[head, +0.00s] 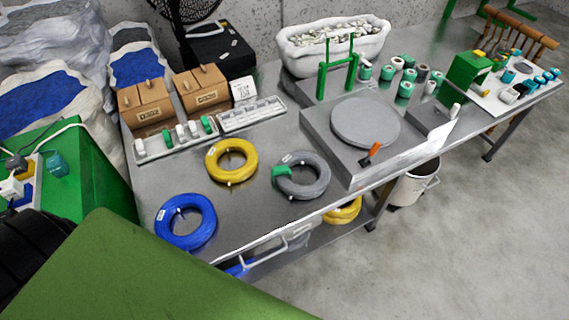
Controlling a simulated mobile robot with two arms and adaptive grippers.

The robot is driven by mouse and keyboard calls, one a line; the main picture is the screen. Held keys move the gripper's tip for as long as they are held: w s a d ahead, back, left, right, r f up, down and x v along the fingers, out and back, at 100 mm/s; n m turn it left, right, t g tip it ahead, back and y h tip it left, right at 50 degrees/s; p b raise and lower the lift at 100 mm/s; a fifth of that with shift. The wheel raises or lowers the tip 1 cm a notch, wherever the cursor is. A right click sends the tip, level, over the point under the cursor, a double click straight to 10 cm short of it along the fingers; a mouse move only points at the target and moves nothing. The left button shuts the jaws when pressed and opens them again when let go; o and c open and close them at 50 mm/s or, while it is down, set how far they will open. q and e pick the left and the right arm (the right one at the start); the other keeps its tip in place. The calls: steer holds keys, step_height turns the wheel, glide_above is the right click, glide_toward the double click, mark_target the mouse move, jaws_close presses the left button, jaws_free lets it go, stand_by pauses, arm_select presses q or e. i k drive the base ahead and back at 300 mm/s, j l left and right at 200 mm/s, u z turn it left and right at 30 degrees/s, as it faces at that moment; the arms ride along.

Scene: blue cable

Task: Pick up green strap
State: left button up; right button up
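A small green band (281,170) shows on the left side of the grey cable coil (318,187), near the middle of the metal table. It looks like a strap, but it is too small to be sure. Neither of my grippers is in view.
A round grey plate (365,122) on a metal box stands right of the coils. Cardboard boxes (146,107) and a white tub (332,66) stand behind. Bare table (245,213) shows between the coils. A large green surface (150,275) fills the lower left.

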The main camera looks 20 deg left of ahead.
mark_target(205, 122)
steer(key=u, duration=1.4)
